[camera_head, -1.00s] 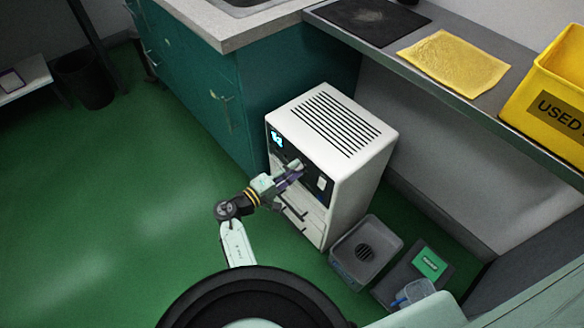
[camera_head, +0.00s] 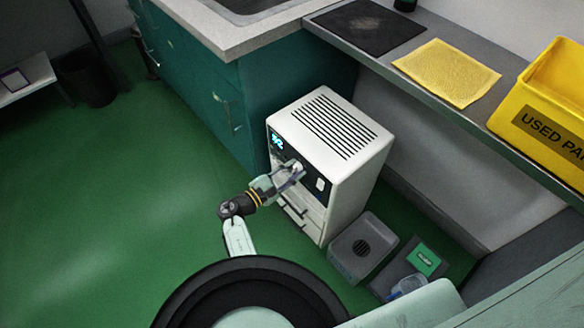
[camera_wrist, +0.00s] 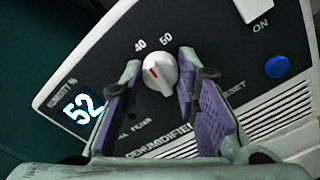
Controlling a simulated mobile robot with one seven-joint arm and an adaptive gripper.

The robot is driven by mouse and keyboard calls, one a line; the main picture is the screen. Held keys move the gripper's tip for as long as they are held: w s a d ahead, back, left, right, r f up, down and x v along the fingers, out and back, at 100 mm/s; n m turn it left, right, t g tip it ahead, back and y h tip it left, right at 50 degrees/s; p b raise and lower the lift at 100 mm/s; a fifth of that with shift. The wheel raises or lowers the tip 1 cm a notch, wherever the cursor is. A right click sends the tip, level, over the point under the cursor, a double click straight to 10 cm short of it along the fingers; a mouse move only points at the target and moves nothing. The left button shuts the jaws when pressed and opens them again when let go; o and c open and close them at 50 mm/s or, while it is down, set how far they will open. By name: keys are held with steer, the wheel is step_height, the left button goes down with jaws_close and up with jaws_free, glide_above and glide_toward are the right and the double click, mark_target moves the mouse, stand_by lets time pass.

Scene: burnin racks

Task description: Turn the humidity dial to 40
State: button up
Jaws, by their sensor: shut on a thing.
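The white humidity dial (camera_wrist: 160,74) is on the dark front panel of the white dehumidifier (camera_head: 350,165). In the wrist view a short red mark shows on the left part of its face. A printed 40 is above left of it, and another number, which looks like 50 or 60, is above right. The lit display (camera_wrist: 83,108) reads 52. My gripper (camera_wrist: 160,82) has one finger on each side of the dial and is shut on it. In the head view my gripper (camera_head: 295,170) is at the panel and partly hides the dial.
A blue button (camera_wrist: 277,66) and an ON label are right of the dial. A grey bin (camera_head: 350,262) stands on the floor at the dehumidifier's right. A shelf above holds a yellow cloth (camera_head: 447,72) and a yellow bin (camera_head: 535,128).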

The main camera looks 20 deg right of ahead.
steer(key=shift+n+p, duration=0.35)
steer(key=shift+n, duration=0.45)
steer(key=o, duration=1.2)
steer(key=shift+c, duration=0.2)
steer(key=v, duration=1.2)
